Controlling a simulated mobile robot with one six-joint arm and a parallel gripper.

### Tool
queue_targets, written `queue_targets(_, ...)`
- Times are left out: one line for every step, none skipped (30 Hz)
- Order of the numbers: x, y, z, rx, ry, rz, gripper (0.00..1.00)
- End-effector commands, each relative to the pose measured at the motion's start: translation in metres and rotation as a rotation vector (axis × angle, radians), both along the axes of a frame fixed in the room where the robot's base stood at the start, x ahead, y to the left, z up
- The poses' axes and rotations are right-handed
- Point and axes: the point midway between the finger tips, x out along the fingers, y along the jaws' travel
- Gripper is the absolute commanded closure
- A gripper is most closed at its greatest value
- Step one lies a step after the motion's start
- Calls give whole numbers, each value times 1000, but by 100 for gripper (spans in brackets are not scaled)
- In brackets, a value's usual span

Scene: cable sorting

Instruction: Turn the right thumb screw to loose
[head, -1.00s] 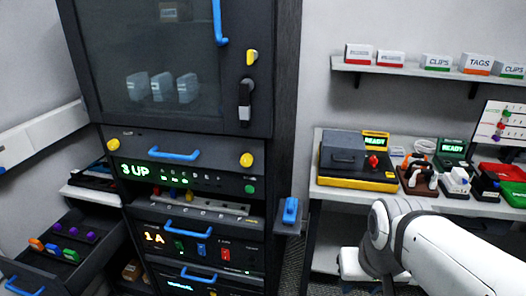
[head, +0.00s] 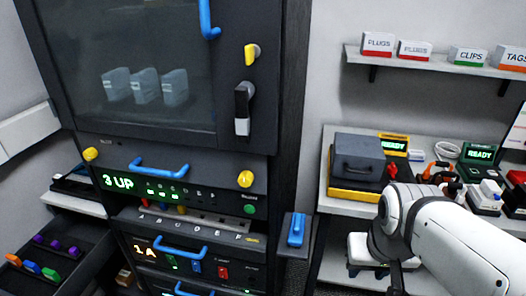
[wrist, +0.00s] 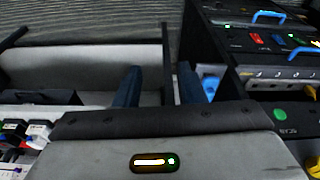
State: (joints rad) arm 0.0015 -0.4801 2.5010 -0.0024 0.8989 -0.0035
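The right thumb screw (head: 245,179) is a yellow knob at the right end of the dark "3 UP" panel (head: 222,173) in the head view. Its yellow edge also shows at the lower right of the wrist view (wrist: 314,168). The left thumb screw (head: 91,154) is a matching yellow knob at the panel's other end. My gripper (wrist: 160,70) shows two dark blue fingers, apart and with nothing held between them. It is well away from the right thumb screw, to its right and low in the head view, where its fingers are hard to make out.
A blue handle (head: 159,167) crosses the panel. Above is a glass door with a yellow latch (head: 251,54) and a black handle (head: 242,110). A small ledge with a blue item (head: 296,230) juts from the cabinet's right side. An open drawer (head: 75,270) is at left.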

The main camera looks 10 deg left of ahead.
Motion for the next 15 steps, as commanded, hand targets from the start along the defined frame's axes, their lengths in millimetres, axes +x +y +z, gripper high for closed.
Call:
queue_targets(0, 0, 0, 0, 0, 0, 64)
queue_targets(0, 0, 0, 0, 0, 0, 64)
queue_targets(0, 0, 0, 0, 0, 0, 64)
queue_targets(0, 0, 0, 0, 0, 0, 61)
queue_targets(0, 0, 0, -2, 1, 3, 59)
queue_targets(0, 0, -1, -8, 6, 14, 55)
queue_targets(-1, 1, -2, -18, 13, 30, 53)
queue_targets(-1, 1, -4, -34, 22, 53, 51)
queue_targets(-2, 1, -6, -63, 39, 89, 50)
queue_targets(-4, 0, -9, -92, 56, 125, 50)
queue_targets(-4, 0, -11, -127, 76, 173, 50)
queue_targets(-5, 0, -15, -186, 105, 255, 50)
queue_targets(-5, 0, -17, -237, 128, 325, 50)
queue_targets(-5, 1, -19, -293, 152, 399, 50)
queue_targets(-3, 1, -21, -377, 184, 506, 50)
